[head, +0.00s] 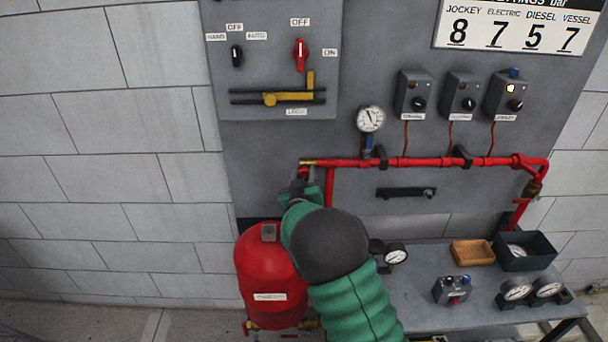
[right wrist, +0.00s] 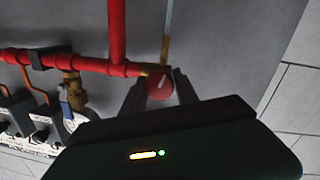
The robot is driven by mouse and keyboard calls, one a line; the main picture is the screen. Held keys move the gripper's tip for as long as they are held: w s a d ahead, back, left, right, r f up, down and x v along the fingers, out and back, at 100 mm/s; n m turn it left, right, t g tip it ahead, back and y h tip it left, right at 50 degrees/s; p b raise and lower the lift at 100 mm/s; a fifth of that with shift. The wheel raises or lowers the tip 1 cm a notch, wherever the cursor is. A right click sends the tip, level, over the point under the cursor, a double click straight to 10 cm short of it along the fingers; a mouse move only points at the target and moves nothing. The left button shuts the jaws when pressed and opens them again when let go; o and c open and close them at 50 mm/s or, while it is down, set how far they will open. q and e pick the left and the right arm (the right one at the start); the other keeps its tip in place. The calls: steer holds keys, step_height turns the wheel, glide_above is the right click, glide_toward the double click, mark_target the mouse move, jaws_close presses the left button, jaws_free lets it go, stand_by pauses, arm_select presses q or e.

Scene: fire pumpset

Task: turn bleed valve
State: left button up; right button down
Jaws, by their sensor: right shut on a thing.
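The bleed valve is a red round knob (right wrist: 158,87) with a white pointer line, at the brass end of the red pipe in the right wrist view. In the head view its brass end (head: 307,162) shows at the left end of the red pipe, and the knob is mostly hidden by my gripper. My right gripper (head: 307,176) is shut on the knob, with one dark finger on each side of it, as the right wrist view (right wrist: 160,92) also shows. My left gripper is not in view.
The red pipe (head: 420,162) runs along the grey panel, with a pressure gauge (head: 370,118) above it. A red tank (head: 268,272) stands below my right gripper. A grey bench (head: 420,306) at the right holds gauges, a wooden tray (head: 473,252) and a dark bin (head: 538,262).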

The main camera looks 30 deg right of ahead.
steer(key=c, duration=1.2)
jaws_free()
steer(key=shift+o, duration=1.3)
steer(key=shift+w+d+f, duration=0.15)
steer(key=shift+w+f, duration=0.05)
steer(key=b+v, duration=0.1)
steer(key=v, duration=1.5)
steer(key=shift+s+a, duration=0.2)
steer(key=shift+s, duration=0.2)
